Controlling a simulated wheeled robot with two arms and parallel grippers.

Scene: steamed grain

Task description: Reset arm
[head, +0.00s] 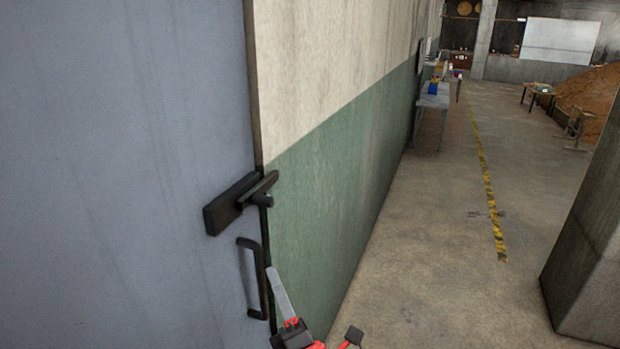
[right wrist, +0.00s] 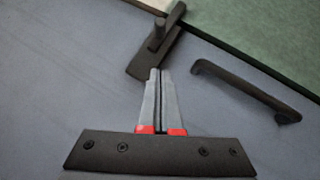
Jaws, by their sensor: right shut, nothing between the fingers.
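My right gripper (head: 279,283) is at the bottom middle of the head view, beside the pull handle of a grey door. In the right wrist view its fingers (right wrist: 160,75) are shut together with nothing between them. The grey door (head: 120,130) fills the left of the head view. It has a black latch lever (head: 240,203) at its edge and a black pull handle (head: 252,280) below. The right wrist view also shows the latch (right wrist: 157,45) just past the fingertips and the pull handle (right wrist: 245,90) to their right. My left gripper is not in view.
A green and cream wall (head: 340,180) runs back from the door edge. A concrete pillar (head: 590,250) stands at the right. The floor (head: 430,230) between them is clear, with a yellow stripe (head: 485,170). A table (head: 433,98) stands farther back along the wall.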

